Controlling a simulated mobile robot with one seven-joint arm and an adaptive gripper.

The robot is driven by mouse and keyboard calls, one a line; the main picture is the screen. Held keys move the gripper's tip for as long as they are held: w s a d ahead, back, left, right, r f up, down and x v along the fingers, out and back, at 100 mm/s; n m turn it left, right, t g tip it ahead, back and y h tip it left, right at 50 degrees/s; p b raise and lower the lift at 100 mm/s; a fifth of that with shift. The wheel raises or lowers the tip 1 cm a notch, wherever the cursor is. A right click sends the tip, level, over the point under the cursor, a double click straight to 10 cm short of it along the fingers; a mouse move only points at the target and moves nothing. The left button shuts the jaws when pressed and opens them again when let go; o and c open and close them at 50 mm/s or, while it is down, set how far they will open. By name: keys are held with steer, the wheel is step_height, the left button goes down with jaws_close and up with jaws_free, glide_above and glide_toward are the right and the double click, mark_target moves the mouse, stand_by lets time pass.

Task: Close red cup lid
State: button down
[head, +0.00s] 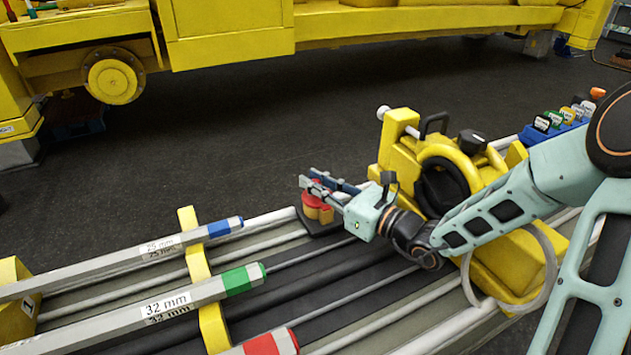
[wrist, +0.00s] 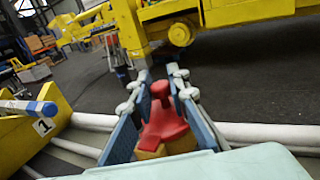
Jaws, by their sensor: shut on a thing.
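The red cup lid (wrist: 163,126) has an upright knob and lies between my fingers in the wrist view. My gripper (wrist: 160,78) is shut on it, with one blue-grey finger on each side of the knob. An orange-yellow cup body (wrist: 150,153) shows just below the lid, partly hidden by my gripper's edge. In the head view the red lid (head: 318,209) sits at the dark base on the rail bed, and my gripper (head: 312,184) reaches over it from the right. I cannot tell whether the lid is fully seated.
A yellow machine (head: 440,165) with a black ring stands right of the cup. Grey bars with blue (head: 225,227), green (head: 243,280) and red (head: 272,343) ends lie on a yellow support (head: 197,262) at left.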

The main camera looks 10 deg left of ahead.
steer(key=shift+r+p, duration=0.1)
steer(key=shift+p, duration=0.55)
steer(key=shift+f, duration=0.2)
steer(key=c, duration=1.9)
jaws_free()
steer(key=v, duration=1.2)
steer(key=shift+w+r, duration=0.1)
steer(key=shift+r, duration=0.1)
